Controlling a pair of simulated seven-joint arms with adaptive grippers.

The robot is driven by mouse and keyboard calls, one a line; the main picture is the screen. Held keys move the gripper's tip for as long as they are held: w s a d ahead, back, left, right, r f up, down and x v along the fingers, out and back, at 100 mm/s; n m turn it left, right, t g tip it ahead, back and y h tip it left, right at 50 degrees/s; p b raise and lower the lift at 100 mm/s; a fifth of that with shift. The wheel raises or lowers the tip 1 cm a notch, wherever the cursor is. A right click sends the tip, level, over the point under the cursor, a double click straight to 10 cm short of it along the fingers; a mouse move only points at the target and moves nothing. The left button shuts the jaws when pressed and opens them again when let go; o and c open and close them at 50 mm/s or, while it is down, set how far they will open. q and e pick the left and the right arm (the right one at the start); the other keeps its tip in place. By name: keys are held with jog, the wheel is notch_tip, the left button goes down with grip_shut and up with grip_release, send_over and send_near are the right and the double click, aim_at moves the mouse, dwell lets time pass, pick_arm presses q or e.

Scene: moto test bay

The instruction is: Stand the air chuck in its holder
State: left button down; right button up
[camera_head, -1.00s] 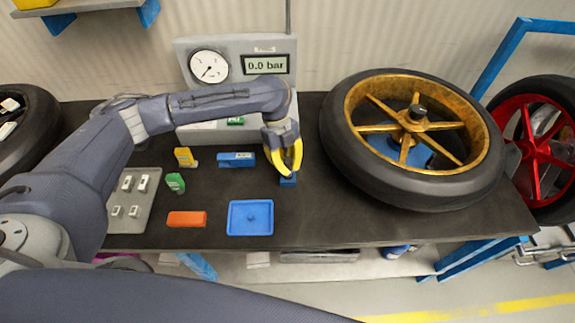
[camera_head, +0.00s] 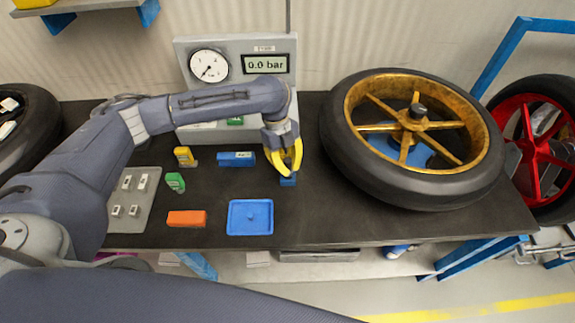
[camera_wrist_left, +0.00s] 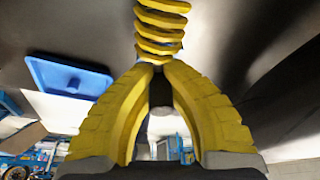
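My left gripper (camera_head: 286,172), with yellow fingers, points down at the back middle of the bench. Its fingertips are close together just above a small blue block (camera_head: 288,181), which looks like the holder. In the left wrist view the fingers (camera_wrist_left: 158,66) close around a dark and grey piece (camera_wrist_left: 160,92), seemingly the air chuck; most of it is hidden. A yellow coil (camera_wrist_left: 163,28) shows just beyond the fingertips. I cannot tell whether the chuck touches the holder. My right gripper is not in view.
A gold-rimmed wheel (camera_head: 360,158) lies right of the gripper. A gauge box (camera_head: 236,46) reading 0.0 bar stands behind. A blue tray (camera_head: 250,230), orange block (camera_head: 187,218), and green (camera_head: 175,182), yellow (camera_head: 185,157) and blue (camera_head: 236,159) items lie to the left.

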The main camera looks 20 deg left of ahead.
aim_at(289, 161)
pick_arm(q)
jog(key=shift+f, duration=0.95)
dwell(0.9)
dwell(0.5)
jog(key=c, duration=1)
grip_release()
jog(key=shift+o, duration=0.2)
jog(key=shift+r, duration=3.5)
